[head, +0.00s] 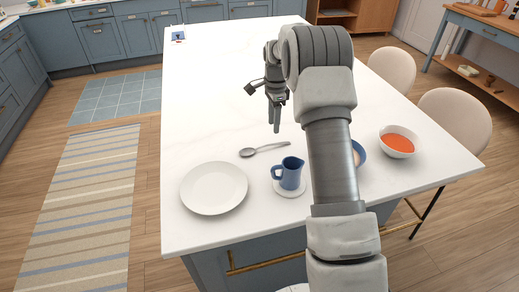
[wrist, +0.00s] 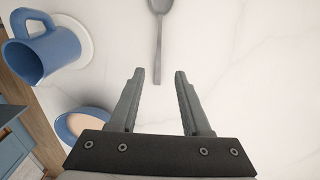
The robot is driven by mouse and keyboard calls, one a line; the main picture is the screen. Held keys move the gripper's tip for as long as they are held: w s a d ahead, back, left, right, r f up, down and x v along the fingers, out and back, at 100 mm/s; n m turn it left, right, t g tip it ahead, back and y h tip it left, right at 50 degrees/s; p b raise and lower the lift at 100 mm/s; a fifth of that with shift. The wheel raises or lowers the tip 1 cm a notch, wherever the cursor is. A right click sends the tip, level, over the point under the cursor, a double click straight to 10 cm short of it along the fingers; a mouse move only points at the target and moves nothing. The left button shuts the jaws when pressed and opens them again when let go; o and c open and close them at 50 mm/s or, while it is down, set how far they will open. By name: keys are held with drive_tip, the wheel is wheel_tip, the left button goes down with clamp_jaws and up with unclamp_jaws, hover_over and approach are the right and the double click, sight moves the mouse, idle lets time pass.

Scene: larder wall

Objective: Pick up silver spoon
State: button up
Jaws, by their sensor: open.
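The silver spoon (head: 265,149) lies flat on the white countertop, its bowl to the left and its handle to the right. It also shows in the wrist view (wrist: 158,35), where the handle points down toward the gap between the fingers and the bowl is cut off at the top edge. My gripper (wrist: 160,76) is open and empty, with the handle end between its fingertips in that picture. In the head view my gripper (head: 276,127) hangs over the counter just beyond the handle end. I cannot tell its exact height above the counter.
A white plate (head: 214,187) is at front left. A bowl of red food (head: 398,141) is at right. A blue bowl (head: 359,153) is partly hidden by my arm. The far counter is mostly clear.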

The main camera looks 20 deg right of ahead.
sight(273, 144)
wheel_tip(273, 144, down, 8)
drive_tip(key=shift+s+f+p, duration=0.1)
drive_tip(key=shift+p, duration=0.25)
clamp_jaws()
idle(0.4)
